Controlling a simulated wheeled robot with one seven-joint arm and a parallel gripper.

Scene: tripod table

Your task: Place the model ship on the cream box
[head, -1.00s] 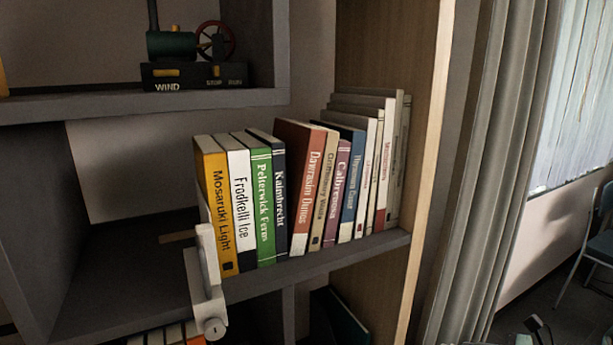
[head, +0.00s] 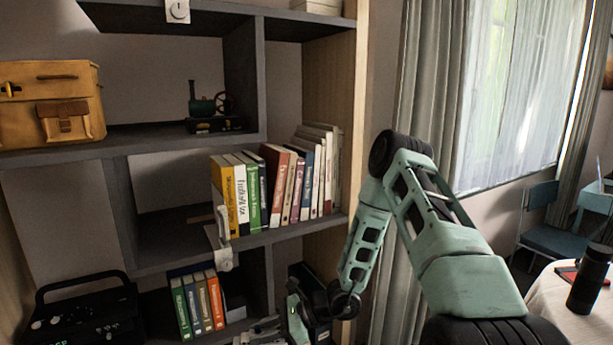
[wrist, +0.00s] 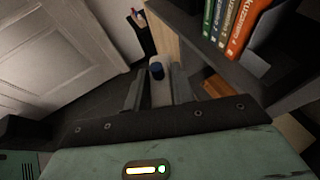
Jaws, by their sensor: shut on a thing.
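My gripper (wrist: 157,92) is low in front of the bookcase, pointing down past a lower shelf in the wrist view. Its fingers are shut on a pale thing with a dark blue end (wrist: 157,70). I cannot tell whether this is the model ship, as little of it shows. In the head view my gripper (head: 262,333) is at the bottom edge, partly cut off, and what it holds is unclear there. A cream box (head: 316,7) sits on the top shelf at the right, cut off by the upper edge. No clear ship shape shows.
A grey bookcase (head: 190,142) holds a row of books (head: 280,185), a model engine (head: 213,108), a tan bag (head: 55,100) and a black radio (head: 85,315). Curtains (head: 430,90) hang at the right. A round table (head: 560,295) stands at the lower right.

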